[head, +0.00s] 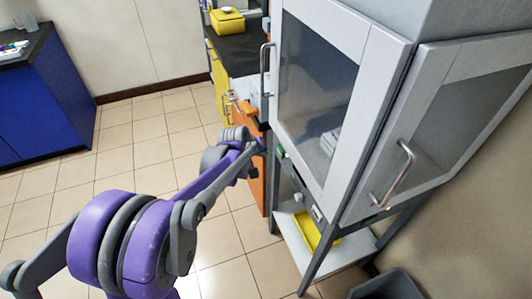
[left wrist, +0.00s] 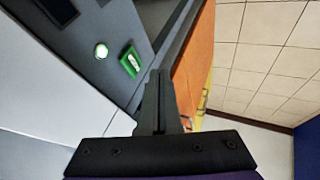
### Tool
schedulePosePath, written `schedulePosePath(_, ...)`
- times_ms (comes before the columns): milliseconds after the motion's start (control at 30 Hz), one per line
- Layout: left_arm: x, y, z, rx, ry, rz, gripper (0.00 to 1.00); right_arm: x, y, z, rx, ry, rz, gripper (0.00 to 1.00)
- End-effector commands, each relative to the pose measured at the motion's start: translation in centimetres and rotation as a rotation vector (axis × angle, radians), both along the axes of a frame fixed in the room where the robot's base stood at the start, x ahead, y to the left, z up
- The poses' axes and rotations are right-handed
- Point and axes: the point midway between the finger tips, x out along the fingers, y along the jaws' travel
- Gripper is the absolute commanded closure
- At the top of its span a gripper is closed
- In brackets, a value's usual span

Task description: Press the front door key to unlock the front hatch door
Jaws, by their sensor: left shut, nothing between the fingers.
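A grey-framed cabinet (head: 350,20) with two glazed doors stands at the right in the head view. One glazed door (head: 315,85) faces left with a handle; the other (head: 470,110) faces right with its own handle. Both look closed; which is the front hatch is not marked. A green key (head: 280,152) sits on the strip below the left-facing door. In the left wrist view a green key (left wrist: 130,61) with a pale label sits beside a round lit button (left wrist: 101,51). My left gripper (left wrist: 160,78) is shut and empty, its tips just right of the green key, apparently apart from it. My right gripper is not in view.
An orange cabinet (head: 257,180) and a dark counter (head: 238,58) stand beside the cabinet. A yellow tray (head: 318,232) lies on the shelf below. A dark bin (head: 388,285) stands at bottom right. A blue cabinet (head: 45,100) is at left; the tiled floor between is clear.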

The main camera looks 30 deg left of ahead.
Motion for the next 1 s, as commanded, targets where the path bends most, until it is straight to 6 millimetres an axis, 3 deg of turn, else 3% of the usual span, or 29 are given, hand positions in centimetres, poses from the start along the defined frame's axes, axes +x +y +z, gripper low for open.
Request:
schedulePosePath(200,-3.0,0.2,3.9,0.001,0.0,0.002,1.0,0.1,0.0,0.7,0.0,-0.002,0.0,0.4)
schedulePosePath(400,-4.4,0.3,5.7,0.001,0.001,0.001,1.0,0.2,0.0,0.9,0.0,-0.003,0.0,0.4)
schedulePosePath(1000,-4.7,0.3,6.1,0.001,0.002,0.0,1.0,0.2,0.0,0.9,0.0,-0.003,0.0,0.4)
